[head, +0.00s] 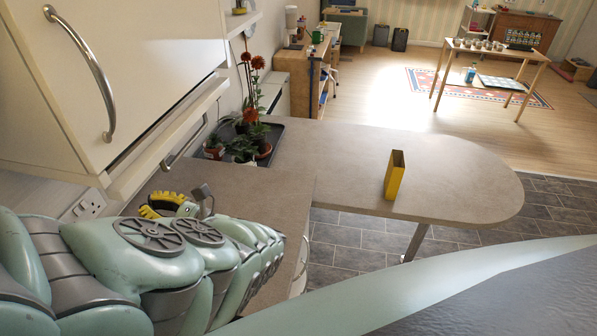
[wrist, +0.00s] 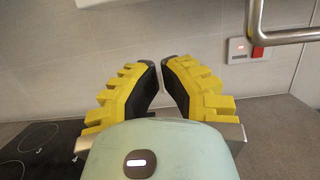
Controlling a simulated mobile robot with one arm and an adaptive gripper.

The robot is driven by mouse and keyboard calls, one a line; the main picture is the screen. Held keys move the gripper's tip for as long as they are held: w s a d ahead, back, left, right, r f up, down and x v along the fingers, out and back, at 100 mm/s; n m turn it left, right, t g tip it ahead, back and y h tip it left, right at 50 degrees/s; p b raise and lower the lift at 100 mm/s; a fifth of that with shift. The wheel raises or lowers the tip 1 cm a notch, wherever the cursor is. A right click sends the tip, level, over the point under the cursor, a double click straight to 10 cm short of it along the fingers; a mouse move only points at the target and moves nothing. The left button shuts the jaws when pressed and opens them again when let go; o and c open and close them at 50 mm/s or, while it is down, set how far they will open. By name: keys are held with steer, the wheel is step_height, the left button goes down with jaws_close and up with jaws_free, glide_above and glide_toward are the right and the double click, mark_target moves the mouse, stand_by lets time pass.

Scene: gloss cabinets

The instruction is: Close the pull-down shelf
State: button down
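The pull-down shelf shows in the head view as a pale, narrow panel (head: 165,140) hanging under the white wall cabinet, with a metal bar handle (head: 183,148) on its outer side. A metal bar handle (wrist: 285,36) also shows at the upper right of the wrist view, apart from my fingers. My gripper (head: 168,203) is below the panel, over the grey worktop. In the wrist view my gripper (wrist: 161,62) has its yellow fingers leaning together, the tips almost meeting with a narrow gap and nothing between them. The shelf's inside is hidden.
The wall cabinet door (head: 110,60) with its curved handle hangs at upper left. Potted plants (head: 245,140) stand on a dark tray behind my gripper. A yellow box (head: 394,175) stands on the counter. A dark hob (wrist: 30,150) lies at lower left in the wrist view.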

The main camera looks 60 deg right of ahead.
mark_target(138, 175)
steer(key=shift+r+p, duration=1.75)
steer(key=shift+r, duration=0.25)
step_height(138, 175, up, 6)
steer(key=p, duration=0.6)
steer(key=shift+f, duration=0.1)
steer(key=shift+w+a+f+b, duration=0.1)
steer(key=shift+f+b, duration=0.4)
steer(key=s+d+f+b, duration=0.3)
steer(key=s+f+b, duration=0.2)
steer(key=s+b, duration=0.2)
steer(key=shift+v, duration=1.2)
